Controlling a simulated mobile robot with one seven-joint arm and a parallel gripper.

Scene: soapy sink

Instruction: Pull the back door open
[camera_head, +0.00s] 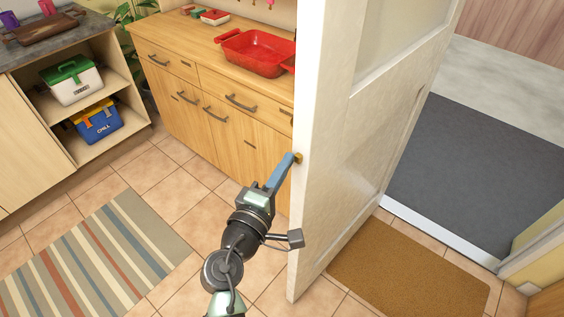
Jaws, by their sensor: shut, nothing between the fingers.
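The back door (345,200) is white with panels and stands open, swung into the room. Its doorway shows to the right, with a dark grey mat outside. My gripper (293,160) is shut with nothing between its fingers. Its blue fingers reach up to the left edge of the door, beside a small brass-coloured piece (298,157) there. I cannot tell whether the fingertips touch the door or that piece. The far face of the door is hidden.
A wooden cabinet (175,95) with a red baking dish (254,54) stands behind the door. A brown doormat (410,275) lies at the threshold. A striped rug (95,255) covers the floor at left. Shelves at left hold a green-lidded box (72,82) and a blue box (97,122).

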